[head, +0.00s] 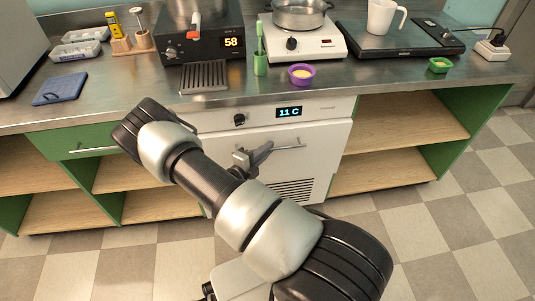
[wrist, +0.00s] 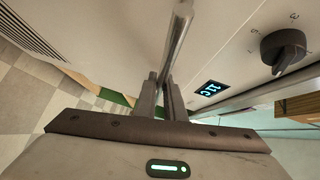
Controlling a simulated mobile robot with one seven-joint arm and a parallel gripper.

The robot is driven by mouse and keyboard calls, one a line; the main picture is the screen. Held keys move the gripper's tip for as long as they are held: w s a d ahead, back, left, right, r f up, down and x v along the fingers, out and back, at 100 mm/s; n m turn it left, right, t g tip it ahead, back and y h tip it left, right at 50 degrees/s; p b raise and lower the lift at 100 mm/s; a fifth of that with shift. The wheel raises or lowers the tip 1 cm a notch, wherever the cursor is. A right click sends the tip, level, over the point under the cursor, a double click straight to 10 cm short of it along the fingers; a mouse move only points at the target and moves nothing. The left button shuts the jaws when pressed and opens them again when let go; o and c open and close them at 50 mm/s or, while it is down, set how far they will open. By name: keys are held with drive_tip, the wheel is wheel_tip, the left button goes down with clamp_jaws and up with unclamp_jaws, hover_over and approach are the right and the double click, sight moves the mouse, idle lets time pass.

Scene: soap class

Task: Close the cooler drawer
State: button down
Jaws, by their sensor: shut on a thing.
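The cooler (head: 325,150) is a white unit under the steel counter, with a dark knob and a display reading 11 C. Its drawer front has a horizontal metal handle (head: 290,147). My gripper (head: 254,156) is at the left part of this handle, partly hidden by my arm. In the wrist view, the handle bar (wrist: 179,35) runs up from between the two fingers of my gripper (wrist: 163,90), which are shut on it. The drawer front looks close to the panel above it; I cannot tell whether a small gap is left.
The counter (head: 380,85) holds a hot plate (head: 300,40), a purple bowl (head: 301,75), a green holder (head: 260,65) and a blue board (head: 60,90). Open wooden shelves (head: 400,120) flank the cooler. The tiled floor (head: 450,225) in front is clear.

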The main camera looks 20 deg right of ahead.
drive_tip(key=shift+w+d+r, duration=0.1)
drive_tip(key=shift+w+d, duration=0.05)
drive_tip(key=shift+w, duration=0.5)
drive_tip(key=shift+w+d, duration=0.15)
drive_tip(key=shift+w, duration=0.5)
drive_tip(key=c, duration=2.1)
unclamp_jaws()
drive_tip(key=p+v, duration=0.2)
drive_tip(key=v, duration=1.5)
drive_tip(key=shift+s+a, duration=0.15)
drive_tip(key=shift+s, duration=0.15)
